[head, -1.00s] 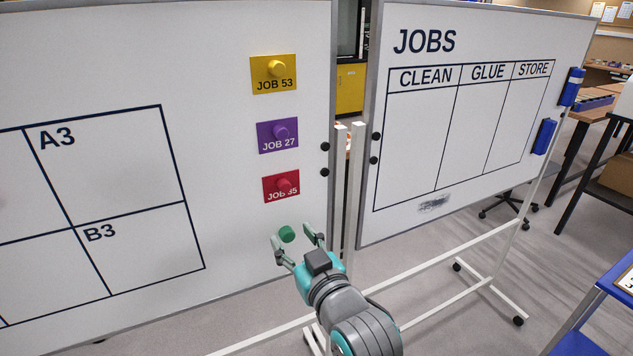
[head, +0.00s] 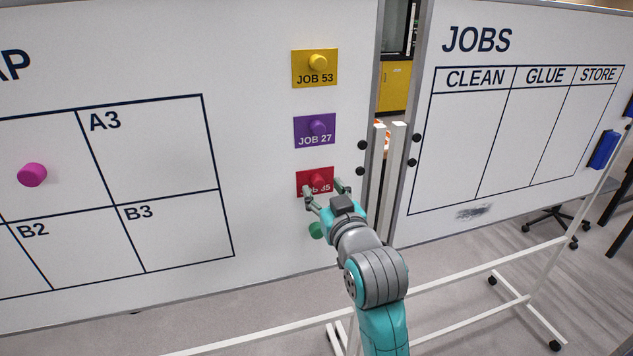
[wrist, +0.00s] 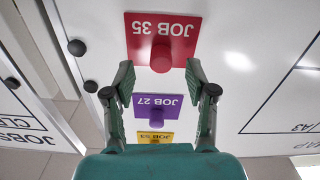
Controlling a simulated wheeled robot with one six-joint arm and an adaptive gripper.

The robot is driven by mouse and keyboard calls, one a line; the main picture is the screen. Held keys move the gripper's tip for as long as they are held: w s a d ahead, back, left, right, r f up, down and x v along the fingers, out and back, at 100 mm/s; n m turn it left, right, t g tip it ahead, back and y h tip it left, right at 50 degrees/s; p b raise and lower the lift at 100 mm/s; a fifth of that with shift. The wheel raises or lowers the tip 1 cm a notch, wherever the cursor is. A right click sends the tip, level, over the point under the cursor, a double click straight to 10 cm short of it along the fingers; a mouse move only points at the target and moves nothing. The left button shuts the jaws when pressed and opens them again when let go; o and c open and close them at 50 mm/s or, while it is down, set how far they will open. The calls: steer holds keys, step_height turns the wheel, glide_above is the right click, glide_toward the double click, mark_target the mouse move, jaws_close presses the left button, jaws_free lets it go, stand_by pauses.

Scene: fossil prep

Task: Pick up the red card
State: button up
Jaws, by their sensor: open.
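The red card (head: 315,178), marked JOB 35, is on the left whiteboard under a red round magnet, below the purple and yellow cards. In the wrist view the red card (wrist: 146,41) and its red magnet (wrist: 161,58) show whole, upside down, at the top centre. My gripper (head: 326,188) is at the card's lower part in the head view and hides some of it. In the wrist view my open, empty fingers (wrist: 160,82) point toward the board, with the red magnet beyond their tips. I cannot tell whether they touch the card.
The purple card (head: 315,131) and yellow card (head: 314,68) hang above, each with a magnet. A green magnet (head: 316,230) is just below my gripper. A pink magnet (head: 32,174) sits on the grid at left. The JOBS board (head: 515,120) stands right, past white posts (head: 395,180).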

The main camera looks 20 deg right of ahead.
mark_target(319, 185)
steer(key=shift+w, duration=1.55)
jaws_close()
steer(key=shift+a, duration=0.1)
